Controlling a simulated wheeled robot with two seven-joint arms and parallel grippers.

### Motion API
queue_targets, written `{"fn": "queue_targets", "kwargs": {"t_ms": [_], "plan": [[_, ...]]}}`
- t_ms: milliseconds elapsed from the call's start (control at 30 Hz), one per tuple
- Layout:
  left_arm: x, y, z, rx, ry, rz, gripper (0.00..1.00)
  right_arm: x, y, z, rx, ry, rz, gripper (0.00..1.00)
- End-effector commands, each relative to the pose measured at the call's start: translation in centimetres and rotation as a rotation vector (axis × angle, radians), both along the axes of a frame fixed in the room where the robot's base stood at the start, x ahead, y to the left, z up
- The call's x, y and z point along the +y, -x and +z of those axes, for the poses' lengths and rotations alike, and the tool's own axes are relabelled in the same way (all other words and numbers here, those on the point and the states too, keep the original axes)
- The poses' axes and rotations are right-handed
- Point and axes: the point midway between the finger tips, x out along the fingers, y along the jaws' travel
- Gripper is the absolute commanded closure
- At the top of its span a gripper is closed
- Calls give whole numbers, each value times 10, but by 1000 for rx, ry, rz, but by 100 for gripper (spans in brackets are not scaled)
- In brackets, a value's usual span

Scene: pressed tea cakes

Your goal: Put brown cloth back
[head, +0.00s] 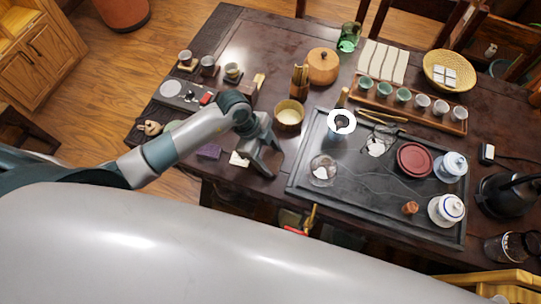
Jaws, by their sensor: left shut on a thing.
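My left gripper (264,162) is over the near edge of the dark wooden table (226,178), left of the black tea tray. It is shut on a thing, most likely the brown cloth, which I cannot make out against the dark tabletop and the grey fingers. A small cream piece (239,159) and a purple piece (208,151) lie just left of the gripper. My right gripper is not in view.
The black tea tray (294,178) holds a dark red round dish (414,160), lidded white pots and glassware. Cups line a wooden rack (455,128) at the back right. A black kettle (507,194) stands at the right.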

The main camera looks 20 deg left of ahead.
Motion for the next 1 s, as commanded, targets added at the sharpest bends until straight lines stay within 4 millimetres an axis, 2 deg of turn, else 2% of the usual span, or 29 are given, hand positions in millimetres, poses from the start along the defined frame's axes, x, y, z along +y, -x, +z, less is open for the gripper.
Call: {"fn": "queue_targets", "kwargs": {"t_ms": [233, 267, 300, 333, 767, 1000], "plan": [[0, 0, -2, 0, 0, 0, 59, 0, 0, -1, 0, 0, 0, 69], [0, 0, -1, 0, 0, 0, 34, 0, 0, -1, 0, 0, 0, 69], [0, 0, -1, 0, 0, 0, 25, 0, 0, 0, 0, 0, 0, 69], [0, 0, -1, 0, 0, 0, 23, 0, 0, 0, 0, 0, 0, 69], [1, -1, 3, -1, 0, 0, 23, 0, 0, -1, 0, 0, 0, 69], [12, -2, 26, -4, -1, 1, 23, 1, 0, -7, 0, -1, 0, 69]]}}
